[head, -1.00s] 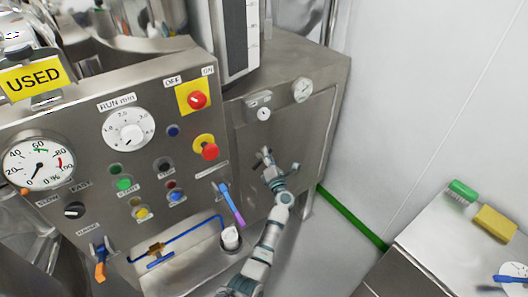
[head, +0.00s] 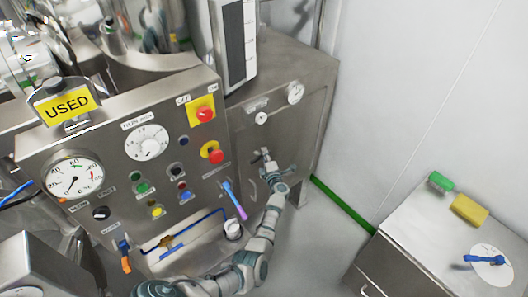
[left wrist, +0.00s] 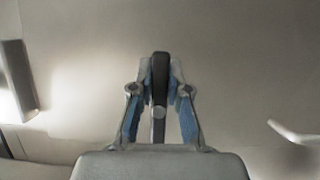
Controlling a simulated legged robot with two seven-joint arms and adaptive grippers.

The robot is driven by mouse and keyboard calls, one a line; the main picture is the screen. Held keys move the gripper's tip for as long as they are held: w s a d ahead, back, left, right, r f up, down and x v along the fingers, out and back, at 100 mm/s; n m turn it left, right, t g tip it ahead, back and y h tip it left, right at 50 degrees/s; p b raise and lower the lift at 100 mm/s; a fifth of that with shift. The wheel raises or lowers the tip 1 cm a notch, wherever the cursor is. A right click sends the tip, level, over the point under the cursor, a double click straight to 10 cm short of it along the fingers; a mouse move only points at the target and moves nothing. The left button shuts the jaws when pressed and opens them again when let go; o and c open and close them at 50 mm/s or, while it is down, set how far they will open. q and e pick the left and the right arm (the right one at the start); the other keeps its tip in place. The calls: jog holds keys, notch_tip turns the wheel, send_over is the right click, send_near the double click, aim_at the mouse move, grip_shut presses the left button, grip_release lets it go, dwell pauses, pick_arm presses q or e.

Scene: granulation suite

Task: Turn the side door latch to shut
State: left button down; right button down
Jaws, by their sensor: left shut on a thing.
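The side door (head: 300,132) is a grey metal panel on the right side of the machine. My left gripper (head: 267,160) is at the left part of this door, with its arm coming up from below. In the left wrist view my left gripper (left wrist: 160,95) is shut on the latch (left wrist: 160,68), a dark bar with rounded end that stands upright in that picture between the blue-padded fingers. In the head view the latch is mostly hidden by the gripper, so its exact angle is hard to tell there. My right gripper is not in view.
A small knob (head: 261,118) and a round gauge (head: 296,93) sit above the gripper. A control panel (head: 125,180) with buttons and a blue-purple handle (head: 235,200) is to the left. A steel cabinet (head: 420,245) with a green brush (head: 441,182) and yellow sponge (head: 469,209) stands right.

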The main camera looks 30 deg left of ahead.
pick_arm(q)
jog(key=shift+d+m, duration=0.2)
jog(key=shift+m, duration=0.1)
jog(key=shift+f, duration=0.15)
jog(key=c, duration=1.2)
grip_release()
jog(key=shift+w, duration=0.1)
jog(key=shift+o, duration=0.4)
jog(key=shift+w+f, duration=0.1)
jog(key=shift+w, duration=0.05)
jog(key=v, duration=0.7)
jog(key=shift+d, duration=0.25)
